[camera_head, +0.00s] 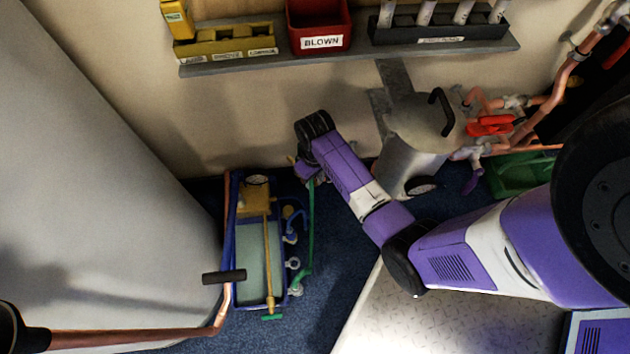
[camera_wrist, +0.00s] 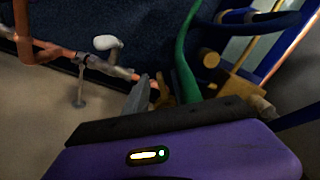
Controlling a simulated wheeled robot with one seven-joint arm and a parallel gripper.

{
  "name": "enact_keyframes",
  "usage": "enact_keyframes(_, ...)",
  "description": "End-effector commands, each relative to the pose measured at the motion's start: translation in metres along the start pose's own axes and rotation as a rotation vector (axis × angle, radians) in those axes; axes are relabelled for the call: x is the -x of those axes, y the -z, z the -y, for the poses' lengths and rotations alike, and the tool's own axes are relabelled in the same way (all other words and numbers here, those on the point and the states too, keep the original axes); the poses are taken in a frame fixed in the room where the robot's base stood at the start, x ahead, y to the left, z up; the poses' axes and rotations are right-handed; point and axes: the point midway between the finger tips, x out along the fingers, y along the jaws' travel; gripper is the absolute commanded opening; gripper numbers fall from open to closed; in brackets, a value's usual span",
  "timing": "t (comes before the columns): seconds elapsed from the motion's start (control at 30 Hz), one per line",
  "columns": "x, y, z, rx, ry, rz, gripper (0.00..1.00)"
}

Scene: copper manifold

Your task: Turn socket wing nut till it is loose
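I cannot pick out the socket wing nut for certain in either view. In the wrist view, a copper pipe (camera_wrist: 62,52) with grey fittings runs along the wall base, and a pale rounded knob (camera_wrist: 107,42) stands on it. A small yellow-brown piece (camera_wrist: 164,90) shows just beyond my gripper (camera_wrist: 145,92); whether they touch is unclear. In the head view my gripper (camera_head: 308,172) hangs low beside the blue cart, mostly hidden by my wrist. Only a grey finger shows clearly in the wrist view, so its opening is hidden.
A blue cart (camera_head: 233,262) with yellow parts stands left of my gripper, with a green hose (camera_head: 310,235) beside it. A grey canister (camera_head: 405,160) and copper pipes with a red valve handle (camera_head: 490,125) are right. A shelf (camera_head: 350,55) with a red bin (camera_head: 319,25) is above.

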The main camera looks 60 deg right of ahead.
Motion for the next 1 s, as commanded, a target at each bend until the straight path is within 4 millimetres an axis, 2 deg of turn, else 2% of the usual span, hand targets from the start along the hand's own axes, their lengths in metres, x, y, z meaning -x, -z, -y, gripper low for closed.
enact_keyframes(0.1, -0.0064, -0.0001, 0.0001, 0.0, 0.0, 0.0, 0.31)
enact_keyframes(0.37, -0.0064, 0.0001, 0.0001, 0.0, 0.0, 0.0, 0.31)
enact_keyframes(0.5, -0.0063, 0.0001, 0.0001, 0.0, 0.0, 0.0, 0.03)
enact_keyframes(0.53, -0.0063, 0.0, 0.0001, 0.0, 0.0, 0.0, 0.0)
enact_keyframes(1.0, -0.0063, 0.0, 0.0002, 0.0, 0.0, -0.001, 0.0)
